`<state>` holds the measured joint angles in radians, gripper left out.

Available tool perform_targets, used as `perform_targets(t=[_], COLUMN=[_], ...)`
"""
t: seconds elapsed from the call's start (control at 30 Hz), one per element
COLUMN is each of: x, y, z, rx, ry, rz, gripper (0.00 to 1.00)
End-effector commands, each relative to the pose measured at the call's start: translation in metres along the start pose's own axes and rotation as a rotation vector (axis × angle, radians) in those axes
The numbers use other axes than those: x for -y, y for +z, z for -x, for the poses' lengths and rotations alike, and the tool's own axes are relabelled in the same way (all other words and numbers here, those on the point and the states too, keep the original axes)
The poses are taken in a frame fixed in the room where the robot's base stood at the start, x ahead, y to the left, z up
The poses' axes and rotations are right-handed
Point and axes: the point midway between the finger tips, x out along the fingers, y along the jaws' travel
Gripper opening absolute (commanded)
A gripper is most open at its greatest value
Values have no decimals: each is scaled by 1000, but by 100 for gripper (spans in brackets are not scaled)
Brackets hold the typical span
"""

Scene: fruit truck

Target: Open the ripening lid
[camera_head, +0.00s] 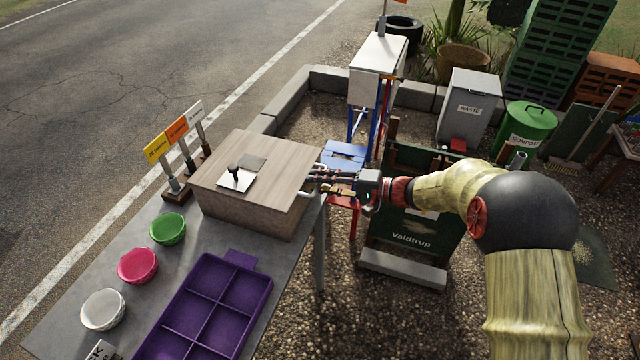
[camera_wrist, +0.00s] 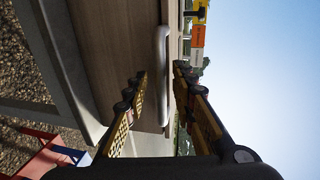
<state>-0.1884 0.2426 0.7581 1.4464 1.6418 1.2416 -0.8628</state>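The ripening box is a wooden box (camera_head: 250,212) on the grey table, and its flat wooden lid (camera_head: 278,185) is down. A pale bar handle (camera_head: 318,166) is on the box's right side; it also shows in the wrist view (camera_wrist: 164,45). My gripper (camera_head: 312,176) is at this side, close to the handle. In the wrist view my gripper (camera_wrist: 160,78) is open, with one finger on each side of the handle in the picture. I cannot tell whether either finger touches it.
A plate with a black knob (camera_head: 236,180) lies on the lid. Green (camera_head: 168,229), pink (camera_head: 138,266) and white (camera_head: 103,310) bowls and a purple divided tray (camera_head: 205,305) are in front of the box.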

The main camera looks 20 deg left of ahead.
Motion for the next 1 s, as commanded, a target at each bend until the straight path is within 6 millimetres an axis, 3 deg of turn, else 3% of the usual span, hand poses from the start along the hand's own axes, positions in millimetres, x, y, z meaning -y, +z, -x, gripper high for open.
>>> perform_targets(t=[0.2, 0.63, 1.0], x=[0, 0, 0], y=[0, 0, 0], z=[0, 0, 0], rx=[0, 0, 0], ry=[0, 1, 1], rz=[0, 0, -1], gripper=[25, 0, 0])
